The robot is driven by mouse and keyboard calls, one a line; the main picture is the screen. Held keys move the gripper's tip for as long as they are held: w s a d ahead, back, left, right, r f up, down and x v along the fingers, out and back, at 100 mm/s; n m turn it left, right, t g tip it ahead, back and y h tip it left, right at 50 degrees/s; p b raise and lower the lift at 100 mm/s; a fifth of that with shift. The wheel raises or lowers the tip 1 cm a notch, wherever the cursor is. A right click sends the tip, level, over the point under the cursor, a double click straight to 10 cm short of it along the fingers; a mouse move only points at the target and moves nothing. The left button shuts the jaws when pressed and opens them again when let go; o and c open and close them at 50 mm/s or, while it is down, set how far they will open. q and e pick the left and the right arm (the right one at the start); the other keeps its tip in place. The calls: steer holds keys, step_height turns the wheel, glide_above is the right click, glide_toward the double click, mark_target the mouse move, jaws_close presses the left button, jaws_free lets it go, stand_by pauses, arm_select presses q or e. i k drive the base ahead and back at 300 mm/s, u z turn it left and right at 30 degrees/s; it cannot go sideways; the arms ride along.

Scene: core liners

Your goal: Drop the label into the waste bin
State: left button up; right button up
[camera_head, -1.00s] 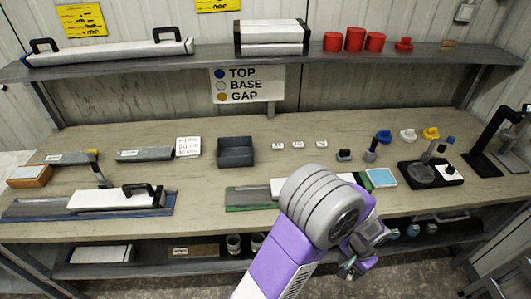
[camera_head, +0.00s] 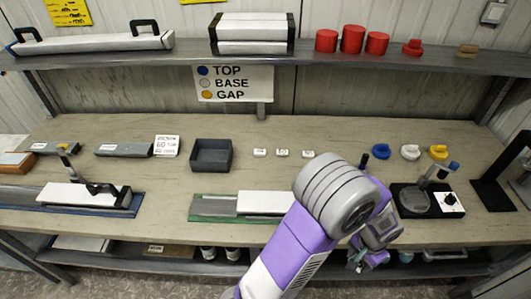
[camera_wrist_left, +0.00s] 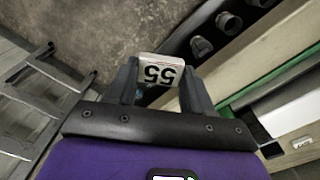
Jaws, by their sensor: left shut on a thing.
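My left gripper (camera_head: 366,260) hangs in front of the bench's front edge, small and partly hidden by its purple arm in the head view. In the left wrist view my left gripper (camera_wrist_left: 160,85) is shut on a small white label (camera_wrist_left: 160,72) with a black "55" on it. The label is held between the fingertips, with the dark floor behind it. I cannot make out the label in the head view. I see nothing that is clearly a waste bin in either view. My right gripper is not in view.
A dark open box (camera_head: 211,155) and small white labels (camera_head: 283,153) stand on the bench (camera_head: 120,170). Jars (camera_wrist_left: 230,22) stand on the lower shelf. A grey metal ladder-like frame (camera_wrist_left: 45,80) is at the left of the wrist view. Floor between is clear.

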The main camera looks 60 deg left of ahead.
mark_target(212, 155)
steer(key=u, duration=1.7)
